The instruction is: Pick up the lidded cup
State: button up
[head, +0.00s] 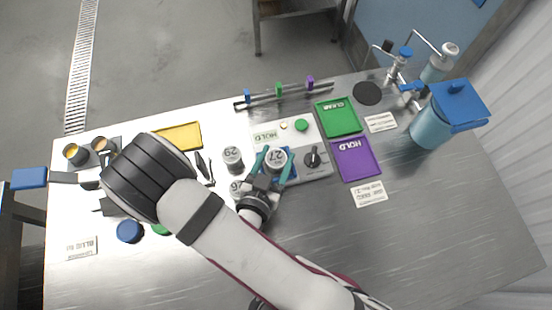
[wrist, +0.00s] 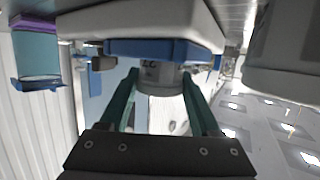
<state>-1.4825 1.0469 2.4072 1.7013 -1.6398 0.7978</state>
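A cup with a pale lid marked 27 (head: 276,160) stands upright on the blue plate (head: 289,152) of a white scale-like unit. My gripper (head: 275,168) has its two teal fingers on either side of this cup. In the wrist view the cup (wrist: 161,78) sits between the fingers (wrist: 160,100), against the blue plate (wrist: 150,48). Its sides are very close to both fingers; I cannot tell whether they touch. Two similar lidded cups, marked 29 (head: 233,158) and 26 (head: 237,188), stand left of the gripper.
The white unit (head: 318,172) has a black knob (head: 312,157). Green (head: 339,117) and purple (head: 357,160) trays lie to its right. A rail with coloured clips (head: 279,91) stands behind. A blue-lidded container (head: 431,127) stands far right. The front right table is clear.

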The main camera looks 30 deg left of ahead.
grip_shut()
notch_tip(320, 180, up, 10)
jog(key=shift+f, duration=0.1)
jog(key=w+d+r+m+h, duration=0.5)
jog(key=w+d+r+h, duration=0.1)
jog(key=w+d+r, duration=0.6)
jog(key=w+d+r+h, duration=0.1)
jog(key=w+d+r, duration=0.1)
jog(key=d+r, duration=0.5)
jog(key=w+d+r, duration=0.3)
jog(key=d+r, duration=0.3)
jog(key=r, duration=0.1)
jog(key=n+y, duration=0.5)
jog(key=y, duration=0.2)
send_over(276, 158)
notch_tip(276, 158, down, 26)
jog(key=shift+r, duration=0.1)
